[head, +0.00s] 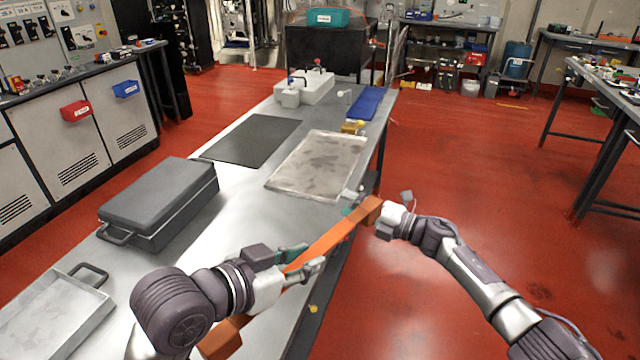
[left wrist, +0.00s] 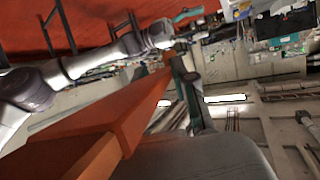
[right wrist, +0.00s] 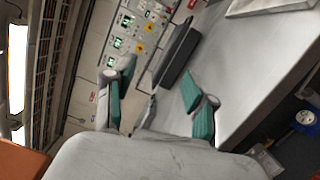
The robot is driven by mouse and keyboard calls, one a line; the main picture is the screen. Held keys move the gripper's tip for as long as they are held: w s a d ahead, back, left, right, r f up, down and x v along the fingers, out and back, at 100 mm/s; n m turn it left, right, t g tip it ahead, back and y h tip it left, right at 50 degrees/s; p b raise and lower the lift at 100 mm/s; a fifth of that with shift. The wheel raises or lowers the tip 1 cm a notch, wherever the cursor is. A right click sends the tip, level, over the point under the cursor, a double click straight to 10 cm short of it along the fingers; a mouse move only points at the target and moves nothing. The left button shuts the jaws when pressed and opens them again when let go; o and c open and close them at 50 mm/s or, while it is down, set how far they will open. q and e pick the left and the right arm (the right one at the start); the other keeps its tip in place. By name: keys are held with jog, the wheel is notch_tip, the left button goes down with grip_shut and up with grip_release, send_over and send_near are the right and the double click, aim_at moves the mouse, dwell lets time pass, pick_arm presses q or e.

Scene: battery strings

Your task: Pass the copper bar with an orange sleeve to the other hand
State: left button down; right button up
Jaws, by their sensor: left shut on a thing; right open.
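The copper bar with an orange sleeve (head: 335,236) slants up to the right over the table's right edge in the head view. My left gripper (head: 303,259) is shut around its middle. In the left wrist view the bar (left wrist: 125,125) runs from the lower left toward the fingers. Its darker far end is close to my right gripper (head: 379,198), which is open. In the right wrist view the right fingers (right wrist: 158,105) are spread with nothing between their tips. An orange piece of the bar (right wrist: 18,160) shows at the lower left there, outside the fingers.
The steel table (head: 225,235) carries a dark grey case (head: 165,200), a black mat (head: 252,138), a worn metal tray (head: 320,165) and a blue item (head: 368,103). An open grey tray (head: 55,318) lies at the near left. Red floor (head: 470,170) to the right is clear.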

pick_arm(q)
jog(key=shift+r, duration=0.1)
pick_arm(e)
notch_tip(320, 180, up, 11)
jog(key=s+a+n+g, duration=0.2)
jog(key=n+g, duration=0.3)
jog(key=n, duration=0.3)
pick_arm(q)
jog(key=shift+d, duration=0.1)
jog(key=shift+a, duration=0.3)
jog(key=shift+s+d, duration=0.1)
jog(key=shift+d, duration=0.15)
pick_arm(e)
notch_tip(320, 180, up, 10)
jog(key=f+n+g+h, duration=0.1)
jog(key=n+g+h, duration=0.3)
jog(key=n+h, duration=1.6)
send_over(320, 242)
jog(key=n+y, duration=0.4)
notch_tip(320, 242, down, 11)
jog(key=shift+f, duration=0.1)
